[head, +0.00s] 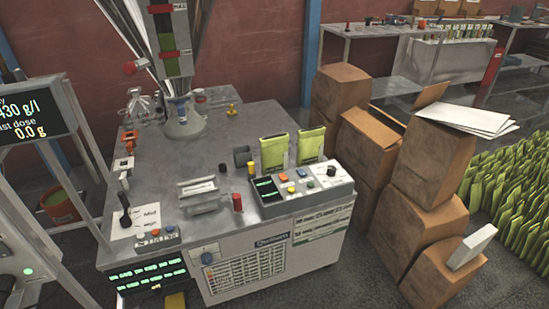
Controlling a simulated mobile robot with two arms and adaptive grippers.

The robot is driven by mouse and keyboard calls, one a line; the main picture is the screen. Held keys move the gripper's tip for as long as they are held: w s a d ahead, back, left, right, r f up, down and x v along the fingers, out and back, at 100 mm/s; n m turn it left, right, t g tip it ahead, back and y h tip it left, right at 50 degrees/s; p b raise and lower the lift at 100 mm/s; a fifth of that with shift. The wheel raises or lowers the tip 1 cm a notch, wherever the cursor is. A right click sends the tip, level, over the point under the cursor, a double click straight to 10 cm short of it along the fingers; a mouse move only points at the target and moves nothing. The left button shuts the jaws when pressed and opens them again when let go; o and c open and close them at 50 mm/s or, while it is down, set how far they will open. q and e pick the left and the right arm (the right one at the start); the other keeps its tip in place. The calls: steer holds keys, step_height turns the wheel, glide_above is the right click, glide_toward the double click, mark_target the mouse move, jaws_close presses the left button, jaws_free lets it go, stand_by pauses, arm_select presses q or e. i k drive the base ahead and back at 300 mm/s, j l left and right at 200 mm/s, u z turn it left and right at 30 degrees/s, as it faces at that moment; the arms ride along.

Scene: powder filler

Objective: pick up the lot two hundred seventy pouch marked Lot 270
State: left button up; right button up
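Two green pouches stand upright at the right end of the grey worktop, behind a control box. One is the left pouch (274,152) and the other is the right pouch (311,146). A small gap separates them. Each has a darker band along its top. Any lot marking is too small to read, so I cannot tell which one is Lot 270. Neither of my grippers shows in the head view.
The control box (303,186) with coloured buttons stands in front of the pouches. Stacked cardboard boxes (428,160) crowd the right side. Many green pouches (510,195) fill the far right floor.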

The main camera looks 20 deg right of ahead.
mark_target(310, 143)
steer(key=i+l, duration=0.1)
steer(key=l, duration=0.3)
steer(key=i+l, duration=0.1)
steer(key=l, duration=0.25)
steer(key=i+l, duration=0.1)
steer(key=l, duration=0.3)
steer(key=i+l, duration=0.1)
steer(key=l, duration=0.25)
steer(key=z, duration=0.05)
